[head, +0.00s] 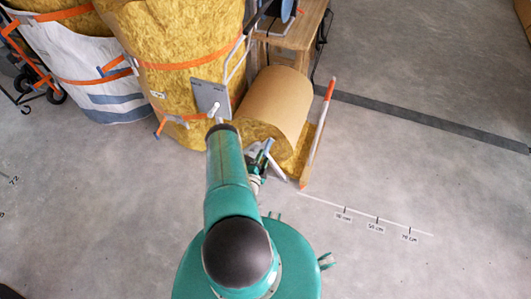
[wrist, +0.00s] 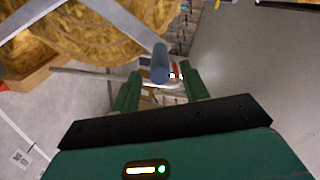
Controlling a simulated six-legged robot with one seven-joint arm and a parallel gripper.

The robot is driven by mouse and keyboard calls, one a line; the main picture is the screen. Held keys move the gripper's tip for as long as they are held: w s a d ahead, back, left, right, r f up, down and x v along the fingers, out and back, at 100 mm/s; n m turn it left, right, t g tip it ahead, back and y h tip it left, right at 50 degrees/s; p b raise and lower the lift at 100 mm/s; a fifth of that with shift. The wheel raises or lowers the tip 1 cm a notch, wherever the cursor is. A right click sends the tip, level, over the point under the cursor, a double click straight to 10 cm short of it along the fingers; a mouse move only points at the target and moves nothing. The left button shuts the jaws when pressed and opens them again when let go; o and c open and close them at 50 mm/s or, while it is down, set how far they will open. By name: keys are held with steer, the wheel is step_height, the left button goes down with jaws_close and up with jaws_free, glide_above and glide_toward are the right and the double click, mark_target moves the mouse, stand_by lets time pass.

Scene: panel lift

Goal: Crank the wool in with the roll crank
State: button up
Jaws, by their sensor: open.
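The wool roll (head: 270,105), yellow wool with a brown paper face, lies beside a wooden frame in the head view. In the wrist view its yellow wool end (wrist: 115,30) fills the upper left. A grey metal crank arm (wrist: 115,20) crosses that end and carries a dark blue-grey handle (wrist: 160,62). My green gripper (head: 257,172) is low at the near end of the roll, partly hidden by my arm. In the wrist view my gripper (wrist: 162,78) is open, with the handle showing between its fingertips. I cannot tell whether either finger touches it.
Large bags of yellow wool (head: 185,60) with orange straps stand left of the roll. A wooden bench (head: 300,30) is behind. Floor marks (head: 375,219) lie right, where the grey floor is clear.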

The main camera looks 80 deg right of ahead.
steer(key=w+a, duration=0.1)
steer(key=a, duration=0.8)
steer(key=shift+w+a, duration=0.15)
steer(key=shift+w, duration=0.1)
